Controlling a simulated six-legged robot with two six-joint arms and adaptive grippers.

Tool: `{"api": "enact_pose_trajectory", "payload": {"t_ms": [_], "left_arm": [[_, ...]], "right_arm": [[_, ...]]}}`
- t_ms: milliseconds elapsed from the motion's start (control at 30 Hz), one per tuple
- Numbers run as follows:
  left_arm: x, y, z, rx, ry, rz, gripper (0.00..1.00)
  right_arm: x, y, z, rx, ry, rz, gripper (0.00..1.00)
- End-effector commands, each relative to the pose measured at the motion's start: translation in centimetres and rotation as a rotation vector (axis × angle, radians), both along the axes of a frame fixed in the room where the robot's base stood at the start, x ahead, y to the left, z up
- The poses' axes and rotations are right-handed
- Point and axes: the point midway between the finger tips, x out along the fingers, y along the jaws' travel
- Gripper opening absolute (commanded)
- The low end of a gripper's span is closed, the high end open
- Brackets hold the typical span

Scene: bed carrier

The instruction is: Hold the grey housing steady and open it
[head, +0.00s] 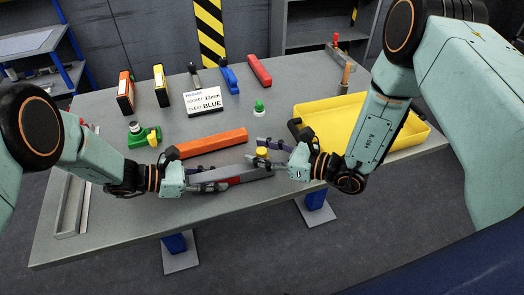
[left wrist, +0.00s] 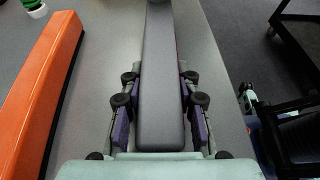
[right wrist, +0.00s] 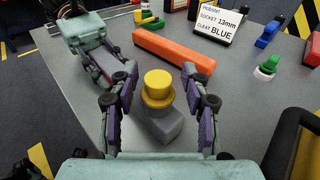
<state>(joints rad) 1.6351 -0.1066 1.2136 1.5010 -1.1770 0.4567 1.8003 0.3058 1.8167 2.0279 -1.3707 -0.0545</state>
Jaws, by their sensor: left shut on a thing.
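The grey housing (head: 250,173) is a long bar near the table's front edge, with a yellow round knob (head: 262,153) on its right end. My left gripper (head: 210,180) is shut on the housing's left part; the left wrist view shows the grey bar (left wrist: 161,90) between its fingers. My right gripper (head: 270,154) is open, with its fingers on either side of the knob. In the right wrist view the yellow knob (right wrist: 158,88) stands between the spread fingers, apart from both. My left gripper hides part of the housing.
An orange bar (head: 212,142) lies just behind the housing. A yellow tray (head: 410,133) is at the right. A sign (head: 203,101) reads socket 13mm, cleat blue. A green button (head: 259,108), a green-and-yellow item (head: 143,137), and red (head: 259,70) and blue (head: 229,78) pieces stand farther back.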

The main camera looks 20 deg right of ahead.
Motion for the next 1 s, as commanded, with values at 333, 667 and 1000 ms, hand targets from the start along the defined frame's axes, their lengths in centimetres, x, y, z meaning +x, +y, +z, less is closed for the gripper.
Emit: {"api": "enact_pose_trajectory", "payload": {"t_ms": [333,667,1000], "left_arm": [[0.01,-0.01,0.06,-0.001,-0.001,0.0,0.0],[-0.02,0.0,0.09,-0.003,-0.001,-0.003,0.0],[0.0,0.02,0.08,-0.002,-0.001,-0.001,0.0]], "right_arm": [[0.01,-0.04,-0.01,0.0,0.0,-0.001,0.15],[0.06,-0.11,-0.02,-0.001,0.0,-0.003,0.0],[0.07,-0.14,0.1,-0.001,0.0,-0.004,0.0]]}}
